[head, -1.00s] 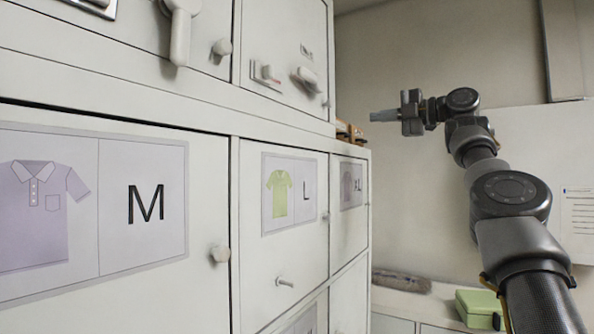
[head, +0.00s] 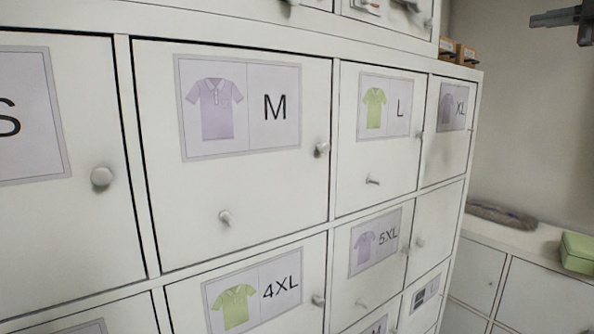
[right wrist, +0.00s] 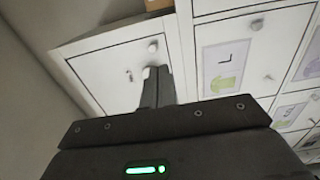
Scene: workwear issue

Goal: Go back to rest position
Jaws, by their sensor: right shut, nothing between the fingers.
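My right gripper (head: 556,19) is at the top right edge of the head view, held in the air right of the locker wall. Its fingers point left, toward the corner of the lockers, and look shut with nothing in them. In the right wrist view its shut fingers (right wrist: 156,88) show in front of the white locker doors, with no object held. The rest of the right arm is outside the head view. My left gripper is in neither view.
White locker doors (head: 231,239) with shirt labels and round knobs fill the left and middle. Small brown boxes (head: 458,51) sit on a ledge by the right corner. A green box (head: 577,252) and a grey bundle (head: 501,216) lie on a low cabinet. The air at right is free.

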